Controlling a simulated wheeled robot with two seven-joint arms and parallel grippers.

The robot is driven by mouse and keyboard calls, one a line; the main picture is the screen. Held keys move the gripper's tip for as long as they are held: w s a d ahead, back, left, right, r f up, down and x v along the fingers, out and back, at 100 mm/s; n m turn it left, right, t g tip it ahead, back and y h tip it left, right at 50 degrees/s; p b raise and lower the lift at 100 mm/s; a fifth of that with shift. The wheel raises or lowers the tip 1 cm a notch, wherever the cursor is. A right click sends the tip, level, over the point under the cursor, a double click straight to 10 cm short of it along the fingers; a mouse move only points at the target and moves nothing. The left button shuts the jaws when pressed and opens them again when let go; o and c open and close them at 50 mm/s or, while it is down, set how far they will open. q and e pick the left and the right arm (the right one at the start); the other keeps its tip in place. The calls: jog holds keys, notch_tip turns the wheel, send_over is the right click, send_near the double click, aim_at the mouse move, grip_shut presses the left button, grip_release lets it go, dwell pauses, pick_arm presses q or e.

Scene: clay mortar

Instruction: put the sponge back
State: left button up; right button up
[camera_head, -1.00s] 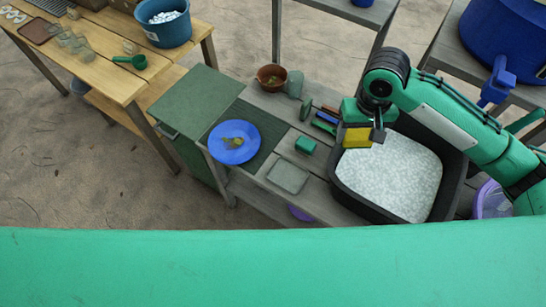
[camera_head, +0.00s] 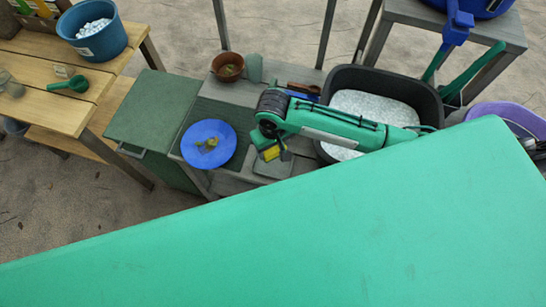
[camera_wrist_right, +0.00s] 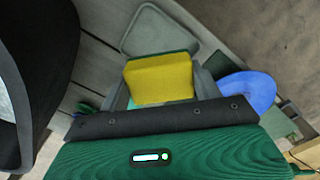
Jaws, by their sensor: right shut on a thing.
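The sponge (camera_head: 271,153), yellow with a green layer, is held in my right gripper (camera_head: 272,151). In the right wrist view the sponge (camera_wrist_right: 160,80) sits between the two grey fingers of the gripper (camera_wrist_right: 162,88), its yellow face toward the camera. A shallow grey rounded tray (camera_head: 275,169) lies on the counter just beyond the sponge in the right wrist view (camera_wrist_right: 148,28). In the head view the sponge overlaps the tray's left part; the gap between them cannot be judged. My left gripper is not in view.
A blue plate (camera_head: 222,131) with small items lies left of the tray. A black basin (camera_head: 427,97) of pale material stands to the right. A brown bowl (camera_head: 227,65) and a green cup (camera_head: 254,68) stand behind. A wooden table (camera_head: 70,109) is at left.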

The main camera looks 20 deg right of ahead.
send_over(273, 164)
notch_tip(273, 164, down, 4)
jog(key=shift+f, duration=0.2)
notch_tip(273, 164, down, 4)
jog(key=shift+r, duration=0.15)
jog(key=shift+f, duration=0.2)
jog(key=shift+f+p, duration=0.15)
jog(key=shift+p, duration=0.15)
jog(key=o, duration=0.7)
notch_tip(273, 164, up, 12)
jog(key=shift+r+b, duration=0.2)
jog(key=shift+b, duration=0.25)
